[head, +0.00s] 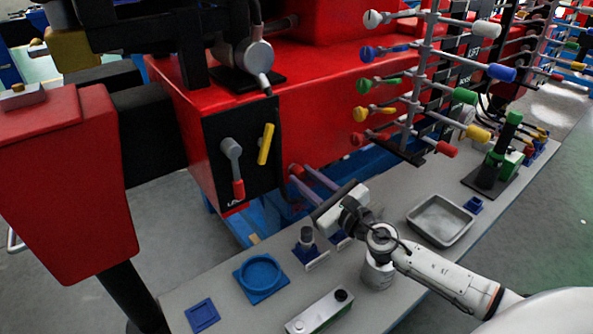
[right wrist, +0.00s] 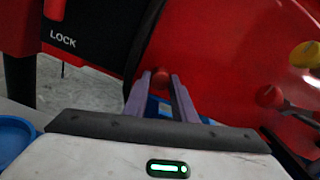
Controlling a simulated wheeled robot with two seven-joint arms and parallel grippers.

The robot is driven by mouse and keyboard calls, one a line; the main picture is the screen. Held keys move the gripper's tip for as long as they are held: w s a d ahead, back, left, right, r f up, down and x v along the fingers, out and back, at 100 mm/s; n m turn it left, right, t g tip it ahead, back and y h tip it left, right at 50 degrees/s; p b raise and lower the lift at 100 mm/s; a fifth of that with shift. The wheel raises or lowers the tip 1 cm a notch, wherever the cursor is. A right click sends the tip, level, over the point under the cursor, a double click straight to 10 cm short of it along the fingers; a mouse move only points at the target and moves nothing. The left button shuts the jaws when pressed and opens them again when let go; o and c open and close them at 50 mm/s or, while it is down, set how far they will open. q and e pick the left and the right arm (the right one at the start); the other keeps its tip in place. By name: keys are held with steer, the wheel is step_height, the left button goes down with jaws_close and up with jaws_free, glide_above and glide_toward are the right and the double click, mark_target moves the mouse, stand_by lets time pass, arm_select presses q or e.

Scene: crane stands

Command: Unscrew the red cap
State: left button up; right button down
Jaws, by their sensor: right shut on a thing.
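The red cap (right wrist: 160,78) is a small round red piece between the tips of my right gripper (right wrist: 158,84) in the right wrist view. The two purple-grey fingers are shut on it from either side. In the head view the right gripper (head: 301,174) reaches up and left to the lower side of the red machine body (head: 310,100), and the red cap (head: 296,170) shows at its fingertips. The cap's threads and what lies behind it are hidden. My left gripper is in neither view.
A black LOCK panel (head: 238,165) with a red-tipped lever (head: 234,165) and a yellow handle (head: 266,143) is close to the left. Coloured levers (head: 410,85) stand to the right. Below, the grey bench holds a blue round holder (head: 260,278) and a metal tray (head: 440,220).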

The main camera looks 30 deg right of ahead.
steer(key=n+p, duration=0.1)
steer(key=n, duration=0.2)
steer(key=shift+r, duration=0.1)
steer(key=shift+n+p, duration=0.35)
steer(key=shift+n, duration=0.75)
steer(key=n+p, duration=0.1)
steer(key=n, duration=0.2)
steer(key=shift+p, duration=0.4)
steer(key=shift+n, duration=0.7)
steer(key=shift+f+n, duration=0.2)
steer(key=shift+n, duration=0.1)
